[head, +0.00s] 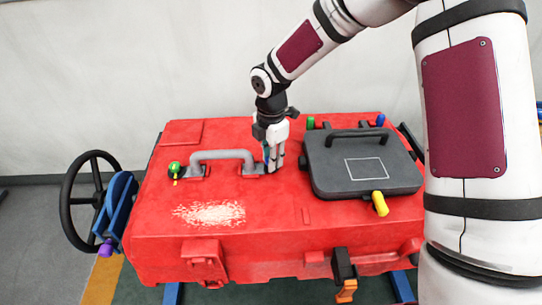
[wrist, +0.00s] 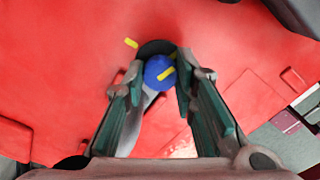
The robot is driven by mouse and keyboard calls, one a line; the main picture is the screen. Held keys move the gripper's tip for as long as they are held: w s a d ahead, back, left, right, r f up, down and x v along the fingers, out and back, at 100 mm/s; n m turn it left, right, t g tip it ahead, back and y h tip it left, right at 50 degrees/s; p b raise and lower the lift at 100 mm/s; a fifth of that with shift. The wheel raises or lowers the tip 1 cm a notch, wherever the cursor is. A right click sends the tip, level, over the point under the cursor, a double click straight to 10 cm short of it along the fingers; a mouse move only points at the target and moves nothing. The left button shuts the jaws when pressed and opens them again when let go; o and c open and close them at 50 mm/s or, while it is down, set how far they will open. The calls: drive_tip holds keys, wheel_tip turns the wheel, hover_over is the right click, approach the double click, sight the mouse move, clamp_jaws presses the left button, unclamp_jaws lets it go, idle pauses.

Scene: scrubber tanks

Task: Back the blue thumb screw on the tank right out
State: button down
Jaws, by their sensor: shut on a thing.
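The red tank (head: 250,235) fills the middle of the head view. The blue thumb screw (wrist: 158,72) shows in the wrist view as a round blue head with a yellow stripe, standing at a dark round seat (wrist: 157,48). A yellow mark (wrist: 131,43) lies on the tank beside the seat. My gripper (head: 273,166) points down at the right end of the grey handle. Its two fingers (wrist: 157,85) are shut on the screw head, one on each side. In the head view the fingers mostly hide the screw. Its thread is hidden.
The grey handle (head: 222,155) is close to my fingers. A green knob (head: 174,167) stands at its left end. A dark lid (head: 355,170) with a raised handle and yellow lever (head: 380,203) lies close on the right. A black handwheel (head: 68,205) is at the left.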

drive_tip(key=shift+s+f+n, duration=0.15)
drive_tip(key=shift+s+n, duration=0.05)
drive_tip(key=shift+n, duration=1.1)
idle(0.4)
drive_tip(key=c, duration=1.3)
unclamp_jaws()
drive_tip(key=shift+w, duration=0.1)
drive_tip(key=shift+r, duration=0.25)
wheel_tip(320, 180, up, 12)
drive_tip(key=shift+f, duration=0.2)
